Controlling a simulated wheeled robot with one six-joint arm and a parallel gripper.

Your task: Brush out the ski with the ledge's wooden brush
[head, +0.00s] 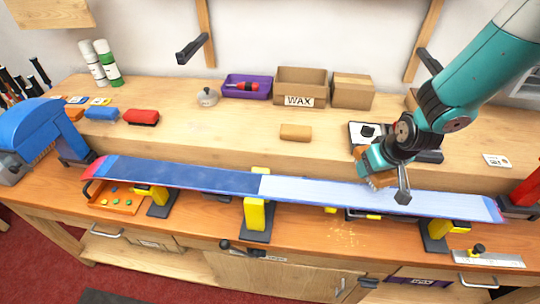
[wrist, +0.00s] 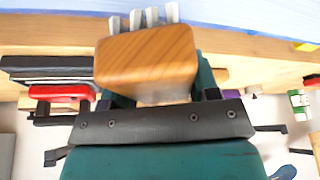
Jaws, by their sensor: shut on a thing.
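The ski (head: 190,178) lies flat across yellow-topped supports along the bench. Its left part is dark blue; its right part, from about the middle on, is pale and whitish. My gripper (head: 376,174) is over the pale right part, shut on the wooden brush (head: 382,183). In the wrist view the brush (wrist: 147,60) is a brown wood block with pale bristle tufts pointing to the ski (wrist: 230,14). The bristles are at the ski's surface; I cannot tell whether they touch. My arm hides some of the ledge behind.
Pale crumbs (head: 345,238) lie on the bench front below the ski. On the ledge are a cork-coloured block (head: 296,132), a red brush (head: 141,117), a purple tray (head: 240,92) and a WAX box (head: 300,84). A blue vise-like machine (head: 42,130) stands left; the ledge's middle is mostly clear.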

